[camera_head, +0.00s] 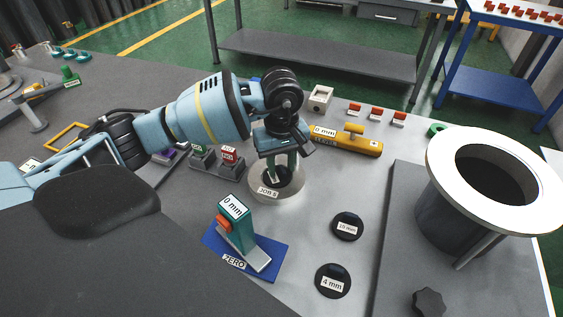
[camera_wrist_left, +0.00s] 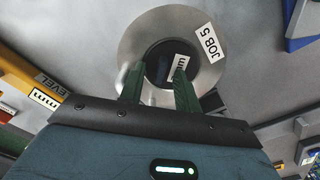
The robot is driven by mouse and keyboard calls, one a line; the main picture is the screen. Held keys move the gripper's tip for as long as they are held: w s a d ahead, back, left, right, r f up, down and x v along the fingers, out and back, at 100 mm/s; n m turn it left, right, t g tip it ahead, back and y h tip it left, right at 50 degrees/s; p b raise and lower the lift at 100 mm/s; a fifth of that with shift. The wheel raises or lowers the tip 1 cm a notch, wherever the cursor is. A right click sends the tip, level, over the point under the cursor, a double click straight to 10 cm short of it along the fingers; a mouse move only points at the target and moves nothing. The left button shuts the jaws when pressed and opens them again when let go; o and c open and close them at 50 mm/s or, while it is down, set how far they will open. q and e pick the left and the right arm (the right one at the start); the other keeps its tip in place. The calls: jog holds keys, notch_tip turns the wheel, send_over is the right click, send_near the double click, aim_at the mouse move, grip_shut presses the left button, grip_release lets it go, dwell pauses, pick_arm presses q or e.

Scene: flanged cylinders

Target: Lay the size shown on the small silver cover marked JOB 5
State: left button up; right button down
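The small silver cover (camera_head: 291,191) marked JOB 5 is a round, pale metal piece in the middle of the table; it also shows in the left wrist view (camera_wrist_left: 212,75). A black disc (camera_head: 284,184) with a partly hidden mm label is at its centre; its number cannot be read. My left gripper (camera_head: 281,167) points down at the disc. In the left wrist view its green fingers (camera_wrist_left: 159,72) stand apart, one overlapping the disc and its label, so contact is unclear. Two black discs, 15 mm (camera_head: 347,221) and 4 mm (camera_head: 332,287), lie in front. My right gripper is out of view.
A teal gauge (camera_head: 238,235) reading 0 mm stands on a blue ZERO plate (camera_head: 215,243). A yellow level (camera_head: 357,147) lies behind the cover. A big flanged cylinder (camera_head: 450,217) stands at right on a grey plate. Red and green stamps (camera_head: 229,158) stand left of the cover.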

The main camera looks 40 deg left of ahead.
pick_arm(q)
jog(key=shift+r, duration=0.1)
notch_tip(320, 180, up, 8)
jog(key=shift+f, duration=0.15)
dwell(0.5)
dwell(0.5)
